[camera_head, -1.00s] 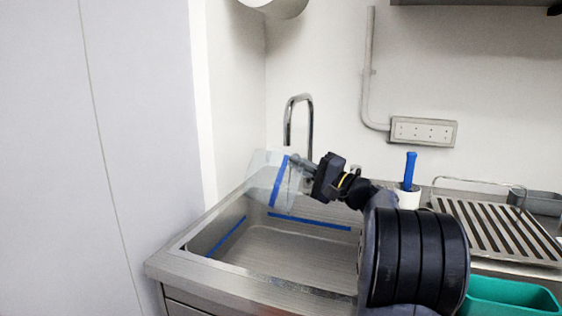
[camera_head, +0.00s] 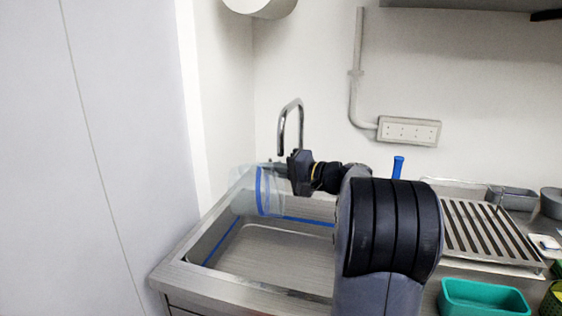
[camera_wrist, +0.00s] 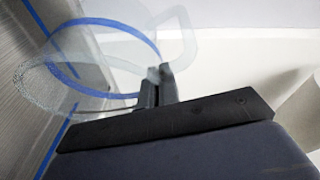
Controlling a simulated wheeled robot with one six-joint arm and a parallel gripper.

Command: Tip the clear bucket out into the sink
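The clear bucket (camera_head: 246,194) with a blue band hangs in the air over the left part of the steel sink (camera_head: 280,255). Its band stands nearly upright in the head view, so the bucket lies tipped well over on its side. I cannot tell whether anything is inside. In the wrist view the bucket (camera_wrist: 85,62) is see-through, with the blue band as a ring and its handle running to my fingers. My gripper (camera_head: 281,168) is right of the bucket, shut on the handle; its fingertips (camera_wrist: 156,84) show close together.
A chrome tap (camera_head: 291,118) rises behind the bucket and my gripper. A slatted drainer (camera_head: 480,228) and a teal tub (camera_head: 484,296) are at the right. A pale panel (camera_head: 120,160) stands close on the left.

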